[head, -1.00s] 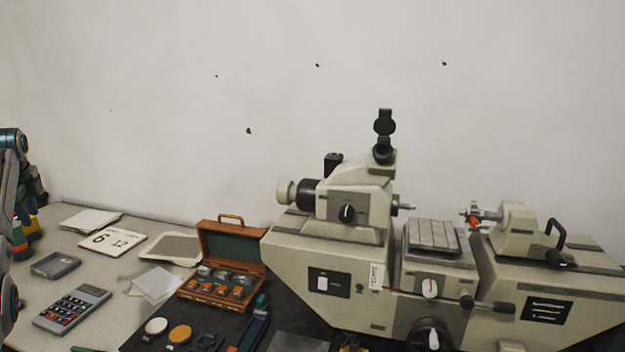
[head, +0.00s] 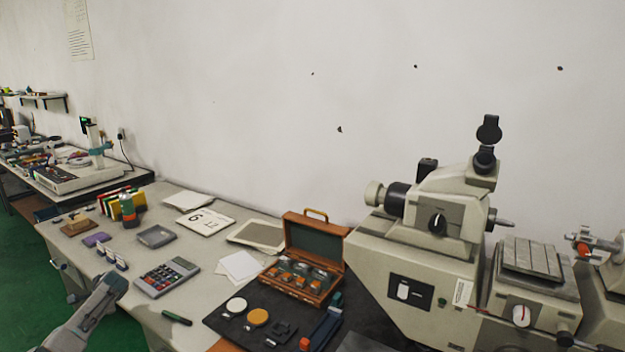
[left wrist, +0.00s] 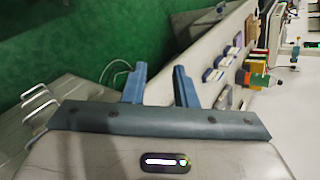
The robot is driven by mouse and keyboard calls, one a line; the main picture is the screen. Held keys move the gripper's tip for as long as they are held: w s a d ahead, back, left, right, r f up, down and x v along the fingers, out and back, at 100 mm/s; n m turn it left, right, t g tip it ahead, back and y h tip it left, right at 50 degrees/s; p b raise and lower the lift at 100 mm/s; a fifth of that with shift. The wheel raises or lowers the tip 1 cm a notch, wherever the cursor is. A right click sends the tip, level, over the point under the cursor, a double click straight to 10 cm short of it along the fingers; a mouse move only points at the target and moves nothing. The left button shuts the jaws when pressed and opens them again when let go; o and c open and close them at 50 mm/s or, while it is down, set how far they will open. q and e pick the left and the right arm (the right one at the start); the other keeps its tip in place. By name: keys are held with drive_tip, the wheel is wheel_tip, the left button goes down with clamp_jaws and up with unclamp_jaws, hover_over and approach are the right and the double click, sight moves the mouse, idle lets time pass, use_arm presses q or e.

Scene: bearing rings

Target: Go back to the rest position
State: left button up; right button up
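My left gripper (left wrist: 158,84) shows in the left wrist view with its two blue fingers apart and nothing between them. It is beside the bench's front edge, with green floor beyond. In the head view my grey left arm comes in at the lower left, in front of the bench (head: 150,308). My right gripper is in neither current view.
A calculator (head: 167,277), a grey tray (head: 156,237) and an open orange case (head: 313,228) are on the bench. A large measuring machine (head: 420,263) fills the right. Green floor (head: 30,275) is open at the left.

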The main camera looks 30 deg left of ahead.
use_arm(q)
drive_tip(key=s+d+f+n+t, duration=0.1)
drive_tip(key=s+f, duration=0.8)
drive_tip(key=s, duration=0.4)
drive_tip(key=s+f+t, duration=0.1)
drive_tip(key=s+f, duration=0.9)
drive_tip(key=s, duration=0.3)
drive_tip(key=s+d+f+n+g+h, duration=0.15)
drive_tip(key=s+d+f, duration=0.25)
drive_tip(key=d+f, duration=0.85)
drive_tip(key=s+d+f+n+t+h, duration=0.1)
drive_tip(key=s+d+f+h, duration=0.2)
drive_tip(key=d+f, duration=1)
drive_tip(key=s+d+f+h, duration=0.1)
drive_tip(key=d+f, duration=0.3)
drive_tip(key=d, duration=1.5)
drive_tip(key=s+d+f+n+h, duration=0.1)
drive_tip(key=s+d+f+h, duration=0.1)
drive_tip(key=d, duration=1.7)
wheel_tip(320, 180, down, 2)
drive_tip(key=shift+s+f+g+h+b, duration=0.1)
drive_tip(key=shift+s+g+h+b, duration=0.1)
drive_tip(key=shift+g+h+b, duration=0.45)
